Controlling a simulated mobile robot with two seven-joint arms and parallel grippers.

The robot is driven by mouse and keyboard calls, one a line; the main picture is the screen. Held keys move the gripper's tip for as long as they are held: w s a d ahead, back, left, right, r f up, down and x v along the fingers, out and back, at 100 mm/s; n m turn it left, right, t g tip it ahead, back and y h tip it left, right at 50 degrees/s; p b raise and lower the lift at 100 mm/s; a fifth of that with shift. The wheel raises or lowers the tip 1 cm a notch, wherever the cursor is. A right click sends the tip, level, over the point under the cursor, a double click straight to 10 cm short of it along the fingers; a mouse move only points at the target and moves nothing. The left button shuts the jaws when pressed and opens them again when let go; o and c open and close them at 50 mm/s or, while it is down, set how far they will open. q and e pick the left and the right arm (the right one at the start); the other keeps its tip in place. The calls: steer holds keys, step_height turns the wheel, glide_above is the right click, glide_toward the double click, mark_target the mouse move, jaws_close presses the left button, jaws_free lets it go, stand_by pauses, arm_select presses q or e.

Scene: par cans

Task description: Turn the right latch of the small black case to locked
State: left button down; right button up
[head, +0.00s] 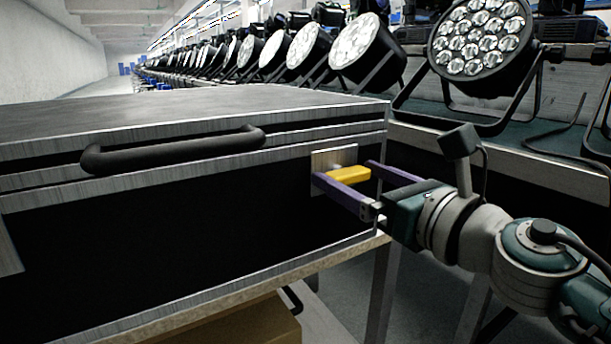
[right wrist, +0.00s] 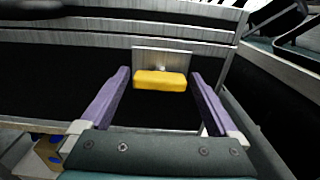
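The small black case (head: 180,225) has silver edges and fills the left of the head view. Its right latch is a yellow bar (head: 350,174) on a silver plate (head: 333,158) near the case's right end. The bar lies about level in the right wrist view (right wrist: 160,80). My right gripper (head: 343,172) is open, its purple fingers on either side of the latch. In the right wrist view my gripper (right wrist: 160,76) shows a gap between each finger and the bar. My left gripper is not in view.
A black handle (head: 175,150) stands out from the case front. The case rests on a table (head: 240,292) with a pale edge. Round stage lights (head: 482,45) stand in a long row behind on a dark surface. A brown box (head: 255,322) is below the table.

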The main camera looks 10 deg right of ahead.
steer(key=c, duration=1.1)
steer(key=m, duration=0.3)
steer(key=shift+d+m+p, duration=0.1)
steer(key=shift+m+p, duration=0.3)
steer(key=m+p, duration=0.1)
steer(key=m, duration=0.4)
steer(key=shift+m, duration=0.3)
steer(key=m, duration=0.3)
steer(key=shift+w+d+m+p, duration=0.1)
steer(key=shift+m+p, duration=0.2)
steer(key=shift+p, duration=0.1)
steer(key=m, duration=0.3)
steer(key=shift+f+p, duration=0.1)
steer(key=shift+p, duration=0.25)
steer(key=shift+m, duration=1)
steer(key=shift+f, duration=0.1)
